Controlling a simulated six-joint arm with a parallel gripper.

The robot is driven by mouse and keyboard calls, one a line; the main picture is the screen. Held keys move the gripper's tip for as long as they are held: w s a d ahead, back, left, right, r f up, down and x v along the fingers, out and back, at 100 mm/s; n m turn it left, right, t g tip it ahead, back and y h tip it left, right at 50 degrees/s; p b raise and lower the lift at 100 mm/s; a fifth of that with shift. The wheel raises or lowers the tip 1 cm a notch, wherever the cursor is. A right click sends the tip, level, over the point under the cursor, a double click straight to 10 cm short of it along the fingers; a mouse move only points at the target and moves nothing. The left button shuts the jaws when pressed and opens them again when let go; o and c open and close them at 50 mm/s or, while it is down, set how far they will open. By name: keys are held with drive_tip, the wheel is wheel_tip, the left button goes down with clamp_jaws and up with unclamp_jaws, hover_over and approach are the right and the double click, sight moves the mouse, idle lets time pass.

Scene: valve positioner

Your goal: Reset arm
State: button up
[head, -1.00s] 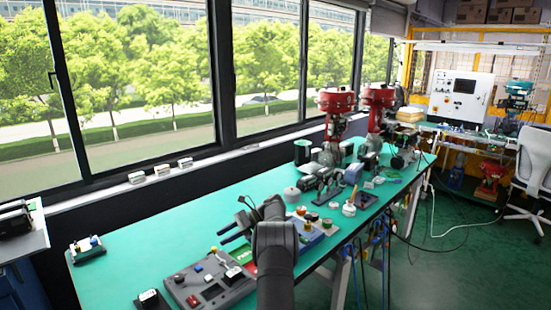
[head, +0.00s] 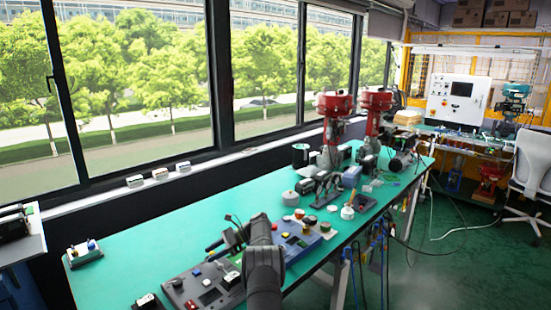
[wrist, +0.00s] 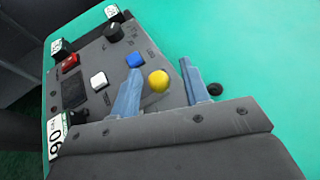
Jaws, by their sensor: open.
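My gripper (head: 228,238) is over the near part of the green workbench in the head view. In the wrist view its two blue-grey fingers (wrist: 160,92) are apart. A yellow ball-shaped knob (wrist: 158,81) shows between the fingers, and I cannot tell whether either touches it. The grey control panel (wrist: 98,58) beyond carries a blue button (wrist: 134,60), a white button (wrist: 98,81), a red switch (wrist: 69,63) and a black knob (wrist: 114,33).
A second blue-grey panel (head: 311,240) with coloured buttons lies right of my arm. A small block with knobs (head: 84,253) sits at the left. The green bench top (head: 170,235) is clear between.

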drive_tip(key=shift+r, duration=0.15)
